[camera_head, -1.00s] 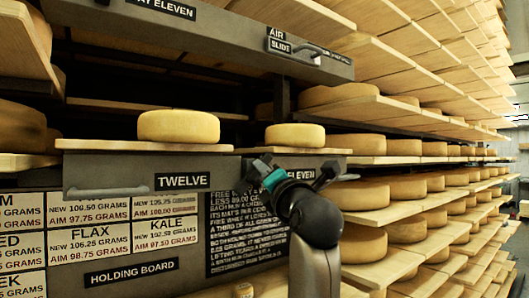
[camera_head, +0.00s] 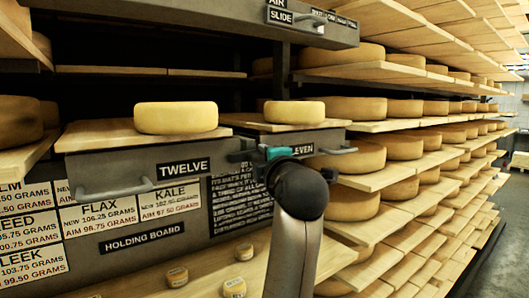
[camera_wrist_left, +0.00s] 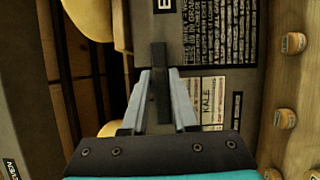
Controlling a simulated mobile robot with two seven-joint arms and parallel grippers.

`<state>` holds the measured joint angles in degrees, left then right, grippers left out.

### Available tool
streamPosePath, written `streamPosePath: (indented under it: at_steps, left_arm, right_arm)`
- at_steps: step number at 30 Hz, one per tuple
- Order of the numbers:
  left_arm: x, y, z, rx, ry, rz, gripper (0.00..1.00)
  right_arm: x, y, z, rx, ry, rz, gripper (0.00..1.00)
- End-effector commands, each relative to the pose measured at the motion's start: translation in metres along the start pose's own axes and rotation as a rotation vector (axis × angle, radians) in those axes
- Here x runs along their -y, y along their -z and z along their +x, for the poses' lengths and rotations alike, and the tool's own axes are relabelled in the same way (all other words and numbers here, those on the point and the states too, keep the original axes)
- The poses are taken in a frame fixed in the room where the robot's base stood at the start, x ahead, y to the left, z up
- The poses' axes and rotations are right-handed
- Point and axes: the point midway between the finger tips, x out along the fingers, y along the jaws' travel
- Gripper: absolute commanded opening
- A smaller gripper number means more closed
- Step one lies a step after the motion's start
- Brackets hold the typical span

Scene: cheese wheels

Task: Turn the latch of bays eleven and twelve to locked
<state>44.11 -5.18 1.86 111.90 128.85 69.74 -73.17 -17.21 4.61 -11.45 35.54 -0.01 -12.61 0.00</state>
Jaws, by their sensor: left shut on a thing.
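The grey front of bay twelve (camera_head: 110,172), with a pull handle and a TWELVE label, sits left of the front of bay eleven (camera_head: 322,137), whose label is partly covered. A dark narrow bar, apparently the latch (camera_wrist_left: 160,85), lies between my left gripper's fingers in the wrist view. My left gripper (camera_head: 240,155) is at the gap between the two fronts, shut on that bar; its fingers (camera_wrist_left: 160,80) also show in the wrist view. My right gripper is not in view.
Pale cheese wheels stand on the boards above bay twelve (camera_head: 176,118) and bay eleven (camera_head: 294,112). A wooden ledge (camera_head: 205,274) with several small rounds runs below the holding board (camera_head: 145,235). Loaded racks (camera_head: 400,150) stretch away at right; an upper drawer (camera_head: 190,20) overhangs.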

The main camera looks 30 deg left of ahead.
Motion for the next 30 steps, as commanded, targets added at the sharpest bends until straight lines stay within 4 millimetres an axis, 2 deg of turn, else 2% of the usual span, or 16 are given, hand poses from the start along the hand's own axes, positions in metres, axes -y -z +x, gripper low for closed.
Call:
streamPosePath:
  at_steps: [19,20,26,30]
  left_arm:
    - [0.0017,-0.0003,0.0001,0.000,0.023,0.047,0.00]
    - [0.0017,-0.0004,0.0001,0.000,0.023,0.047,0.30]
    - [0.0011,-0.0003,0.0001,0.000,0.021,0.046,0.53]
    - [0.0007,-0.0003,0.0000,0.000,0.020,0.045,0.53]
  right_arm:
    - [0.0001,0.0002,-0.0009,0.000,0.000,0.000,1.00]
    - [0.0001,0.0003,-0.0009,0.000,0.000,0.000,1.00]
    - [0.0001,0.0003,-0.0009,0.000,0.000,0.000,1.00]
    - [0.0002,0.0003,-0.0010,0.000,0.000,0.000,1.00]
